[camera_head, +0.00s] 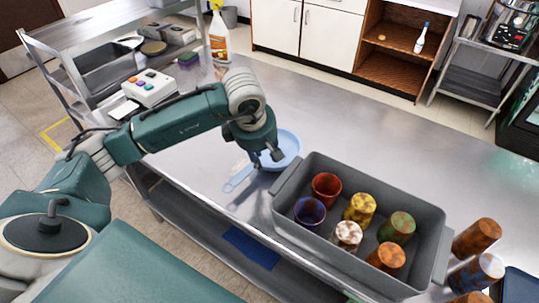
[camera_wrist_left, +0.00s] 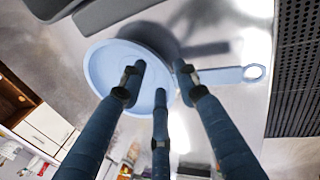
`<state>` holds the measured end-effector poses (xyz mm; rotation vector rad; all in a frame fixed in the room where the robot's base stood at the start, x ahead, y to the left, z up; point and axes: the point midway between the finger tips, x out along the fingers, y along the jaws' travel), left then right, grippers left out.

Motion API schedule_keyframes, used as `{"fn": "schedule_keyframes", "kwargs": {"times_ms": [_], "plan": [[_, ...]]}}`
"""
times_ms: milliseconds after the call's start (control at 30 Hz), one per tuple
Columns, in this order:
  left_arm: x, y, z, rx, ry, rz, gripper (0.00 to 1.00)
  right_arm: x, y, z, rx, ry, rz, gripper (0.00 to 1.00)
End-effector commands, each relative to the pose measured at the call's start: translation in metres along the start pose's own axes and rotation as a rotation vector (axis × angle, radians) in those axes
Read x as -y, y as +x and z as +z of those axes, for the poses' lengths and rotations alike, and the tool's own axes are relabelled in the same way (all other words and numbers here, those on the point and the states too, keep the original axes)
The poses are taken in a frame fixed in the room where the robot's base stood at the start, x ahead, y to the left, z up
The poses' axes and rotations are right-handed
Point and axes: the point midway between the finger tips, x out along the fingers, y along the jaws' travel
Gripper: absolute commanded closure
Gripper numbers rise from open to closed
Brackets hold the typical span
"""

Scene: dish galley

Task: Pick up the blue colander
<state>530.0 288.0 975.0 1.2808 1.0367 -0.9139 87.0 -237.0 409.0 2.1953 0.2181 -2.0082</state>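The light blue colander (camera_head: 288,146) lies on the steel counter, left of the grey bin, with its handle (camera_head: 237,178) pointing to the lower left. My left gripper (camera_head: 267,158) is over its near side and hides part of it. In the left wrist view, the colander (camera_wrist_left: 105,68) is round and pale, with a looped handle to the right. The three fingers of my left gripper (camera_wrist_left: 157,84) are spread apart with nothing between them. One fingertip is by the rim where the handle begins. I cannot tell whether any finger touches it. My right gripper is out of view.
A grey bin (camera_head: 310,163) with several coloured cups stands close to the right of the colander. More rusty-looking cups (camera_head: 477,237) stand right of it. A spray bottle (camera_head: 219,37) and a white button box (camera_head: 150,88) are at the far left. The counter behind the bin is clear.

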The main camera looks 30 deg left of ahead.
Motion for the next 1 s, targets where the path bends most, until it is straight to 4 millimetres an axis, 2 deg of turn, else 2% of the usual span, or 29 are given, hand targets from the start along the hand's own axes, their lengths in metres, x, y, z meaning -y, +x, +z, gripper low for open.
{"fn": "schedule_keyframes", "kwargs": {"times_ms": [200,333,633,667,800,1000], "plan": [[0.001,0.026,-0.006,0.0,-0.002,-0.007,0.69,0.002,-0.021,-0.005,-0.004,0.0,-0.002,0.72],[0.0,0.044,-0.005,0.002,-0.001,-0.004,0.69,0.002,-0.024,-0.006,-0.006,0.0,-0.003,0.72],[0.0,0.051,-0.006,0.001,0.001,0.0,0.69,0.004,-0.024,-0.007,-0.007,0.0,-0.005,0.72],[0.0,0.051,-0.006,0.001,0.001,0.0,0.73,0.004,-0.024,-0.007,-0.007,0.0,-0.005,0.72],[0.0,0.051,-0.006,0.001,0.001,0.0,1.0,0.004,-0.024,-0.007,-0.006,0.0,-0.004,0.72],[0.0,0.051,-0.006,0.001,0.0,0.0,1.0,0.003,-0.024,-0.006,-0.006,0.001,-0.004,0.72]]}}
